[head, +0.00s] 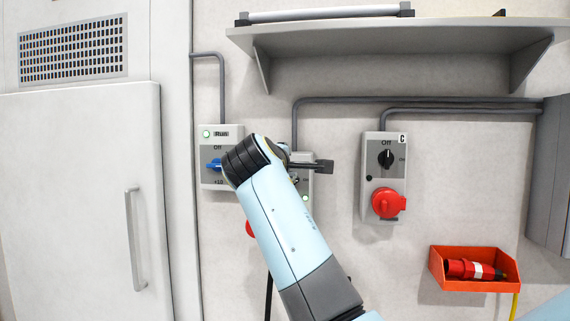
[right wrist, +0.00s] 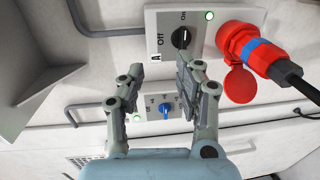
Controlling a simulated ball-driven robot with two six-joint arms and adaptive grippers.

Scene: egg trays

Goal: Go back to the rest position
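My right gripper (head: 322,166) is at the middle of the head view, in front of a wall switch box and largely seen edge-on. The right wrist view shows the same gripper (right wrist: 158,72) with its two fingers spread apart and nothing between them. Beyond the fingers is switch box A (right wrist: 160,22), with a black knob (right wrist: 181,38) and a lit green lamp. My arm hides much of this box (head: 305,158) in the head view. My left gripper is not in view.
A box with a blue knob (head: 214,165) is left of my arm. Box C (head: 371,151) with a red socket (head: 388,203) is right. A red plug (right wrist: 250,52) is in box A's socket. A shelf (head: 400,38) is above; an orange bin (head: 480,284) holds a red plug.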

